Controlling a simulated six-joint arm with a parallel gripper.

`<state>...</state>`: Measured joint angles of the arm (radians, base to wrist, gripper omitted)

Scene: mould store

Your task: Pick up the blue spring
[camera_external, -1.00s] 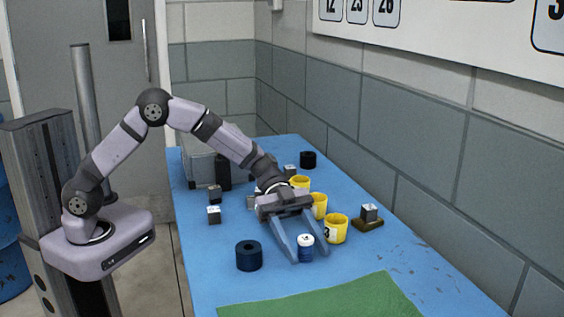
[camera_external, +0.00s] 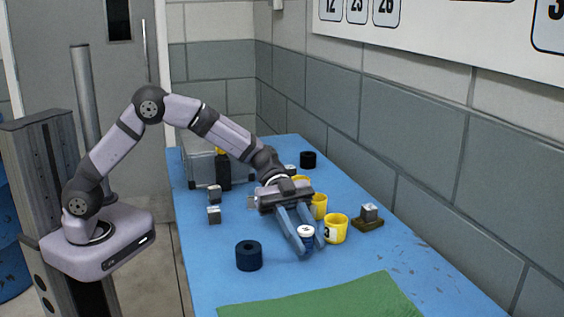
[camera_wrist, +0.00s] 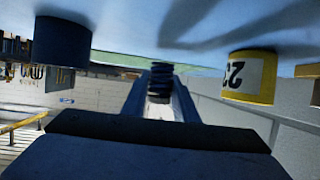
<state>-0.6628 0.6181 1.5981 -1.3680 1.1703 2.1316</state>
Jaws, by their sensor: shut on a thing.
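The blue spring (camera_external: 307,237), with a pale top, is between the fingers of my gripper (camera_external: 309,247) in the external view. My gripper is shut on it, with one finger on each side, and the fingers hide part of it. In the wrist view the spring (camera_wrist: 160,83) shows as a dark coiled piece between the two fingertips. It shows a little above the blue table, but I cannot tell for sure whether it is clear of the surface.
Yellow cups (camera_external: 335,230) stand close to the right of my gripper. A dark blue ring (camera_external: 249,257) lies to the left. A metal block on a brown base (camera_external: 369,217) is at the right. A green mat (camera_external: 330,300) covers the front; metal blocks (camera_external: 214,214) lie at the left.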

